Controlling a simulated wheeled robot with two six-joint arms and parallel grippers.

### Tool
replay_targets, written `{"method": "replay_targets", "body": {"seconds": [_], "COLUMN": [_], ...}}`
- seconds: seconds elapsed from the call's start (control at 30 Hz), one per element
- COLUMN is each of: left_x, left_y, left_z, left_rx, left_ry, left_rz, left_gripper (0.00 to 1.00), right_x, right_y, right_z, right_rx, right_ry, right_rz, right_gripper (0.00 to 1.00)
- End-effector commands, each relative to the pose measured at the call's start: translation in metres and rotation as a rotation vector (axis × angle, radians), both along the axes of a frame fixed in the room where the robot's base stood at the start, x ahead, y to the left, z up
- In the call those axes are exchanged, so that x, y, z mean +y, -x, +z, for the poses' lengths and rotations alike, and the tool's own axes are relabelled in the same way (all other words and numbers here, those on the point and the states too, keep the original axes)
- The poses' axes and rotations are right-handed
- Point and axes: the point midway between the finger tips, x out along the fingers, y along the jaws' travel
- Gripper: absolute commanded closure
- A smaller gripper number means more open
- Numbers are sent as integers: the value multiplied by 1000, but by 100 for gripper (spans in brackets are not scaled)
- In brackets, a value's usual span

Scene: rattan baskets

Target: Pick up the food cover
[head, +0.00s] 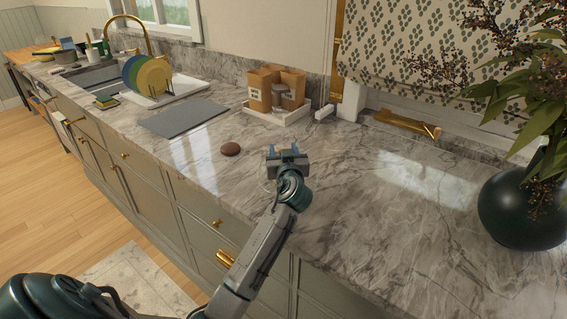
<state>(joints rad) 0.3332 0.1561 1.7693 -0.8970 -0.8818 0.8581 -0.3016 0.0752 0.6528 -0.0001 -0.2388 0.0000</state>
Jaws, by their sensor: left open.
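My left gripper (285,151) is open above the marble counter, with its two fingertips pointing away from me toward the back wall. Nothing shows between its fingers. A small brown rounded object (230,149) lies on the counter just left of the gripper, apart from it. I cannot tell whether this is the food cover, and nothing else in view is clearly one. My arm and gripper hide part of the counter. My right gripper is not in view.
A white tray (262,118) with brown packages stands at the back. A grey board (183,117) lies at left, before a rack of coloured plates (148,77). A dark vase (524,210) with a plant stands at right. The marble counter (370,235) between gripper and vase is clear.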

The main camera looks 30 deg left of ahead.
Motion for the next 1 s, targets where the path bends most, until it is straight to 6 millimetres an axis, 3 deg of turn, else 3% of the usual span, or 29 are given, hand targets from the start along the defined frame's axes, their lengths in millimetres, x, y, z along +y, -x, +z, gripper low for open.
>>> {"method": "replay_targets", "body": {"seconds": [0.27,0.5,1.0], "left_x": [2,2,2], "left_y": [-2,-2,-2], "left_z": [-1,-1,6], "left_rx": [0,0,-3], "left_ry": [0,0,-1], "left_rz": [0,0,0], "left_gripper": [55,100,100], "right_x": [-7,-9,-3], "right_y": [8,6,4], "right_z": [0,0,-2], "right_rx": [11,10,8], "right_ry": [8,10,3], "right_rz": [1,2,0], "right_gripper": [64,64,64]}}
